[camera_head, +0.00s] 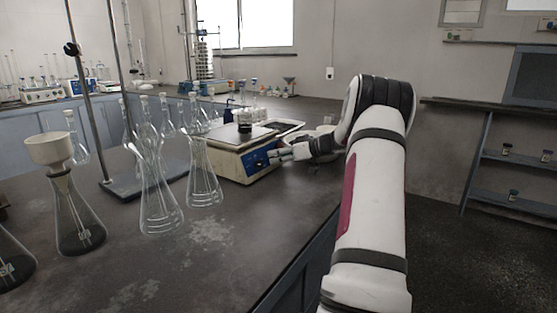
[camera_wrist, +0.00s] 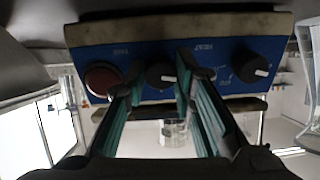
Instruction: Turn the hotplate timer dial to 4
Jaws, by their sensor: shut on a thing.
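The hotplate (camera_head: 232,171) is a cream box with a blue front panel (camera_head: 255,162), standing on the dark bench. In the wrist view its blue panel (camera_wrist: 222,47) appears upside down, with a dark red round button at left and two black dials. My gripper (camera_head: 275,155) reaches the panel from the right. In the wrist view my gripper (camera_wrist: 163,78) has its fingertips on either side of the middle black dial (camera_wrist: 159,74), closed on it. The other black dial (camera_wrist: 255,70), to the right, is free and shows a pale pointer mark. The printed scale numbers are too small to read.
Clear glass flasks (camera_head: 204,180) stand on the bench just left of the hotplate. The bench front is clear.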

